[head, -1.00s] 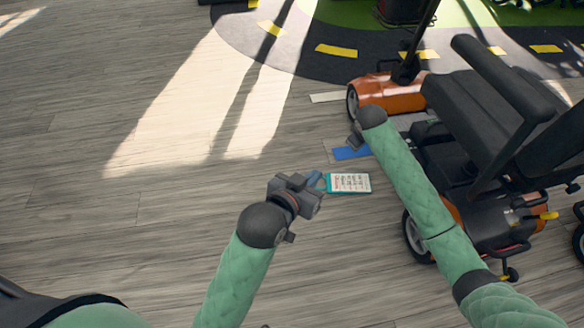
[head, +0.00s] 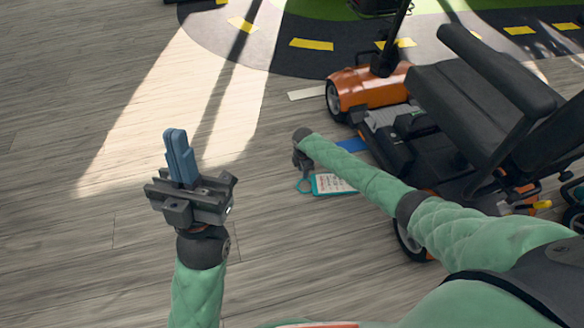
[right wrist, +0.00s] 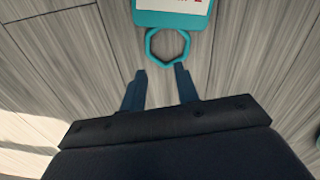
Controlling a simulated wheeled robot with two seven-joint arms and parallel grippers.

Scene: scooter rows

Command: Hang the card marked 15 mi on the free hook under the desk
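A teal-framed card (head: 334,184) with white, reddish-printed paper lies on the grey wooden floor, partly behind my right forearm. Its marking is too small to read. Its teal ring (right wrist: 168,47) points toward my right gripper. My right gripper (right wrist: 158,70) is open and empty, its fingertips just short of the ring. In the head view my right gripper (head: 302,168) points down beside the card. My left gripper (head: 180,150) is raised to the left, its blue fingers together with nothing between them. The desk and the hook are not in view.
An orange and black scooter (head: 370,88) stands just right of the card. A dark road mat (head: 270,48) with yellow dashes is at the back. The floor at left is clear.

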